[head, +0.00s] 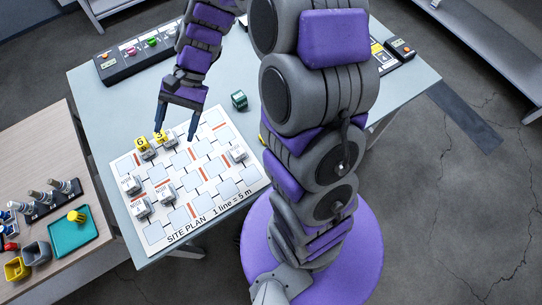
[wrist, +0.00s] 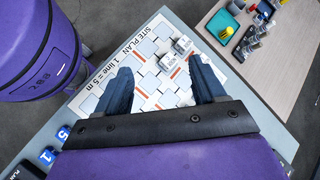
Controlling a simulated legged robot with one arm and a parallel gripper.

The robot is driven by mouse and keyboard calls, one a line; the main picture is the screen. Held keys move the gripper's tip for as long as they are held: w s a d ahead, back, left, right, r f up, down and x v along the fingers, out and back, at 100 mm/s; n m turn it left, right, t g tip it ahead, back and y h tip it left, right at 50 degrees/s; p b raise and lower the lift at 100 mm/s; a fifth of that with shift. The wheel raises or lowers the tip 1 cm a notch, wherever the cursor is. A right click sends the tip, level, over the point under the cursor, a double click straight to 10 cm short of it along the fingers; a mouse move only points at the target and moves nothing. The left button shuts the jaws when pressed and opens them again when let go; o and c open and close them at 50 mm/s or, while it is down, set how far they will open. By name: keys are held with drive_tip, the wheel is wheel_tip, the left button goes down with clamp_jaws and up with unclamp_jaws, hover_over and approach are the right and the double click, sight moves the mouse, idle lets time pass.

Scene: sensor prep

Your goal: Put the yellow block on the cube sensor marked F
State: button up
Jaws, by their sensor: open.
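In the head view, two yellow numbered blocks stand on white cube sensors at the far left of the site plan. One yellow block (head: 142,143) shows a 6; the other yellow block (head: 160,136) has an unclear digit. My gripper (head: 174,133) is open and empty above the plan, its left finger close to the second block; I cannot tell whether they touch. More white cube sensors (head: 139,207) stand on the plan; no letter F is legible. In the wrist view, my open gripper (wrist: 160,68) frames bare plan, with sensors (wrist: 169,63) beyond; the yellow blocks are hidden.
The site plan (head: 182,226) lies on a pale table (head: 100,100). A green cube (head: 239,100) stands behind it. A dark device (head: 125,68) is at the back. Blue numbered blocks (wrist: 62,133) show at lower left in the wrist view. A side table holds a teal tray (head: 88,236).

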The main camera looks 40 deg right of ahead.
drive_tip(key=s+d+r+n+h, duration=0.1)
drive_tip(key=s+d+n+h, duration=0.1)
drive_tip(key=s+d, duration=0.2)
drive_tip(key=s+d+r+n+t+h, duration=0.1)
drive_tip(key=s+d+r+n+h, duration=0.1)
drive_tip(key=s, duration=0.8)
drive_tip(key=s+d+r+n+t+h, duration=0.1)
drive_tip(key=s+d+r+n+h, duration=0.1)
drive_tip(key=s+d, duration=0.4)
drive_tip(key=shift+s+d+r+n+h, duration=0.15)
drive_tip(key=shift+s+d+n+h, duration=0.35)
drive_tip(key=shift+s+h, duration=0.55)
drive_tip(key=shift+a, duration=0.4)
drive_tip(key=shift+d, duration=0.1)
